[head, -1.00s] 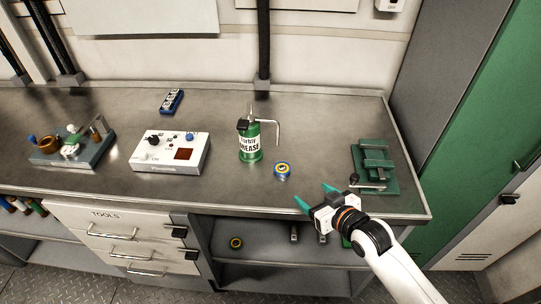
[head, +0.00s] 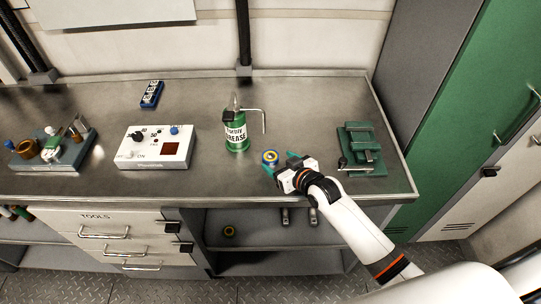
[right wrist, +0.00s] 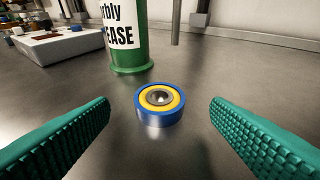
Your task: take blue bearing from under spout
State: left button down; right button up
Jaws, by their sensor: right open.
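The blue bearing (head: 270,157), with a yellow inner ring, lies flat on the metal bench. In the right wrist view the bearing (right wrist: 160,104) is centred ahead, between and beyond the two green fingertips, touching neither. The green grease can (head: 236,131) stands just behind it to the left, and its spout (head: 263,120) bends over and points down behind the bearing. The spout's end (right wrist: 176,24) shows above the bench in the right wrist view. My right gripper (head: 279,163) is open and empty, close to the bearing at its front right. My left gripper is out of view.
A white control box (head: 156,148) stands left of the can. A green vise-like fixture (head: 360,150) stands on the right of the bench (head: 210,185). A blue block (head: 152,94) lies at the back. Bench around the bearing is clear.

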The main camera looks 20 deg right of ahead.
aim_at(271, 157)
jog(key=shift+x, duration=1.75)
jog(key=shift+r, duration=0.1)
jog(key=c, duration=1.2)
